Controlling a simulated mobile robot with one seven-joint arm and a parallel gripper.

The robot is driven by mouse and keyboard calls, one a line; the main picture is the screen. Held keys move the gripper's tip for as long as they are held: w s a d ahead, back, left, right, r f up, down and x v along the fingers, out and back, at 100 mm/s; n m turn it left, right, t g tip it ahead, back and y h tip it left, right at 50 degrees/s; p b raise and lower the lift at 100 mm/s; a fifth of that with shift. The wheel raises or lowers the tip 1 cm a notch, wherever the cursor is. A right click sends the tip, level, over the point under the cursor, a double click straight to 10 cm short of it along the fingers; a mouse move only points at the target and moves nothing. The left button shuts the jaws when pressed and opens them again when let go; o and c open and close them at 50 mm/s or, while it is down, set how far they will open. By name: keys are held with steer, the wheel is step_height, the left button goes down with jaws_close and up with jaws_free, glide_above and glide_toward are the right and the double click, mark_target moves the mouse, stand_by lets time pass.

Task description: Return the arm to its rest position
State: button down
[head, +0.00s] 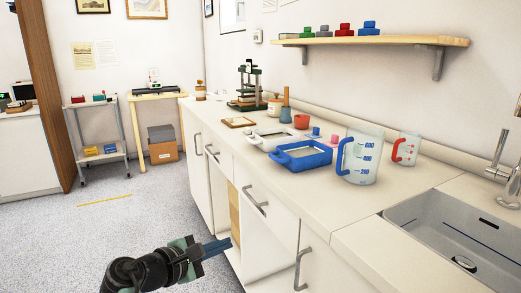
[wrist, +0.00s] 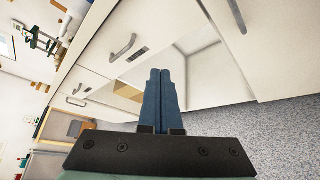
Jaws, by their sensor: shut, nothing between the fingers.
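My gripper (head: 217,246) is low in the head view, in front of the white cabinet fronts below the counter. In the wrist view my gripper (wrist: 159,75) shows its two blue fingers pressed together, with nothing between them. An open cabinet compartment (head: 264,236) lies just beyond the fingertips in the head view. In the wrist view its white interior (wrist: 208,72) shows behind and beside the fingers. I cannot tell whether the fingertips are inside the opening or just in front of it.
The counter (head: 300,190) holds a blue tray (head: 301,156), a measuring jug with a blue handle (head: 361,160) and a sink (head: 463,240). Drawer handles (head: 254,201) stick out near my arm. The speckled floor (head: 90,235) to the left is clear.

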steer(key=s+d+r+m+t+y, duration=0.1)
steer(key=s+r+m+t+y, duration=0.2)
steer(key=r, duration=0.5)
steer(key=d+r+m+t+y, duration=0.15)
steer(key=r+m, duration=0.25)
steer(key=r, duration=0.5)
steer(key=s+r+m+t+y, duration=0.2)
steer(key=r+m+t+y, duration=0.15)
steer(key=r, duration=0.45)
steer(key=s+d+r+m+t+p, duration=0.1)
steer(key=s+d+r+m+t, duration=0.25)
steer(key=s+r, duration=0.7)
steer(key=s+d+r+m+t+p, duration=0.1)
steer(key=s+d+r+m+t, duration=0.3)
steer(key=s+r, duration=0.7)
step_height(320, 180, up, 31)
steer(key=a+p, duration=0.1)
steer(key=p, duration=3.1)
steer(key=shift+y, duration=0.3)
